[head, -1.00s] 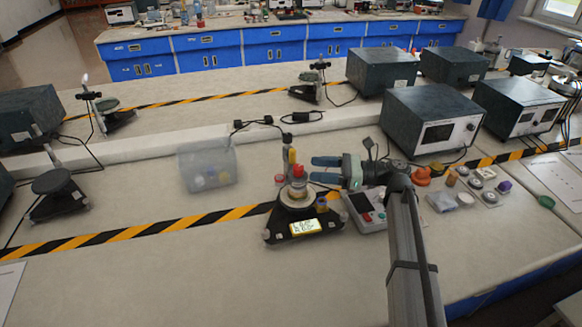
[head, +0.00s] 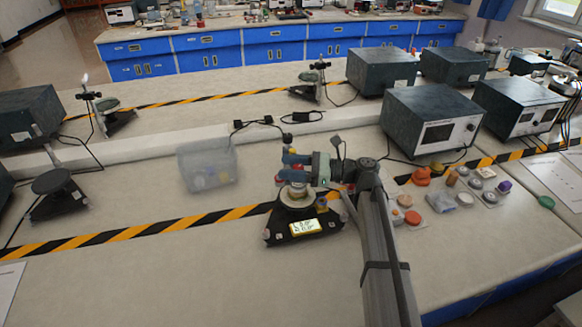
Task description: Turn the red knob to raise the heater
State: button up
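The apparatus has a black triangular base (head: 277,238), a round pale platform (head: 297,196) and a lit yellow display (head: 305,227). My gripper (head: 286,167) reaches in from the right at the top of its post. Its two blue-grey fingers are apart, one behind the other in the picture, at the place of the red knob. The knob is mostly hidden by the fingers, and I cannot tell whether they touch it. The heater cannot be made out clearly. The display digits are too small to read surely.
A clear plastic bin (head: 208,166) with small coloured items stands left of the apparatus. Several coloured caps and small parts lie to the right, near an orange piece (head: 421,176). A dark instrument box (head: 432,120) stands behind them.

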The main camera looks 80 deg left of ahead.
jog(key=c, duration=0.9)
jog(key=shift+n+g+h, duration=0.5)
jog(key=shift+n+h, duration=0.7)
jog(key=shift+h, duration=0.6)
jog(key=shift+s+d+n+h, duration=0.1)
jog(key=shift+d+n+h, duration=0.1)
jog(key=shift+n+h, duration=0.6)
jog(key=shift+d+n+h, duration=0.2)
jog(key=shift+n+h, duration=0.2)
jog(key=shift+h, duration=0.7)
jog(key=o, duration=1)
jog(key=shift+w+a, duration=0.2)
jog(key=shift+w, duration=3.55)
